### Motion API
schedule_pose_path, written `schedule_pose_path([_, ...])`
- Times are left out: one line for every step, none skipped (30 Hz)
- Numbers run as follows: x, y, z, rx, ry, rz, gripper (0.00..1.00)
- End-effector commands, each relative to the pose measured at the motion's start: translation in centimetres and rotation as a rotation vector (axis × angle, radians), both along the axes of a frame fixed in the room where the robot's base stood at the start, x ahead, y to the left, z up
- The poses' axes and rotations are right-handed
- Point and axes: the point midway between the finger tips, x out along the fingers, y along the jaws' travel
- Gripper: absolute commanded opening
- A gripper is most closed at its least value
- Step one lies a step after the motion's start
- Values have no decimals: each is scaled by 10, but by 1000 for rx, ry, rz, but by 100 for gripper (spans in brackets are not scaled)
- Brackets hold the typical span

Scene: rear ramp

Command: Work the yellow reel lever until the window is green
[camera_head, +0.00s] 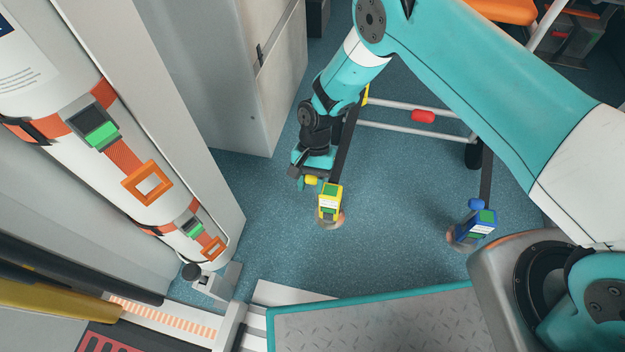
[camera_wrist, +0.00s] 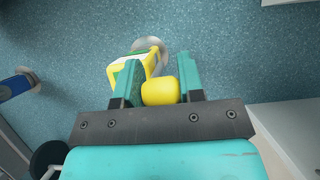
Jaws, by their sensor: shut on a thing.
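The yellow reel (camera_head: 330,203) stands low over the blue floor in the head view, with green and pale patches on its faces. I cannot tell which patch is the window. Its lever ends in a rounded yellow knob (camera_head: 311,181). My gripper (camera_head: 308,180) is at this knob, left of the reel. In the wrist view, the yellow knob (camera_wrist: 160,92) sits between the two teal fingers of my gripper (camera_wrist: 160,85), which is shut on it. The yellow reel (camera_wrist: 153,60) shows just beyond, partly hidden by the left finger.
A blue reel (camera_head: 476,227) with a blue knob (camera_head: 475,204) is at the right. A grey cabinet (camera_head: 240,80) stands behind left. White cylinders with orange straps (camera_head: 125,160) fill the left. A metal ramp plate (camera_head: 385,325) lies in front. Blue floor between the reels is clear.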

Motion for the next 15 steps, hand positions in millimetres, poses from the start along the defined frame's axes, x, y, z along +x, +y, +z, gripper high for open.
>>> schedule_pose_path([4, 1, 2, 3, -11, -2, 42])
schedule_pose_path([4, 2, 2, 4, -11, -1, 49])
schedule_pose_path([3, 2, 2, 3, -10, -1, 58])
schedule_pose_path([3, 2, 2, 3, -8, 0, 62])
schedule_pose_path([3, 2, 2, 3, -7, 0, 62])
schedule_pose_path([2, 2, 1, 3, -6, 0, 62])
schedule_pose_path([2, 2, 1, 3, -6, 0, 62])
schedule_pose_path([2, 2, 1, 2, -5, 0, 62])
schedule_pose_path([1, 2, 1, 2, -5, 0, 62])
schedule_pose_path([1, 2, 1, 2, -4, 1, 62])
schedule_pose_path([1, 2, 1, 2, -4, 1, 62])
schedule_pose_path([1, 2, 2, 2, -4, 1, 62])
schedule_pose_path([2, 2, 3, 2, -4, 1, 62])
schedule_pose_path([2, 1, 5, 2, -4, 1, 62])
schedule_pose_path([4, 1, 9, 2, -4, 1, 62])
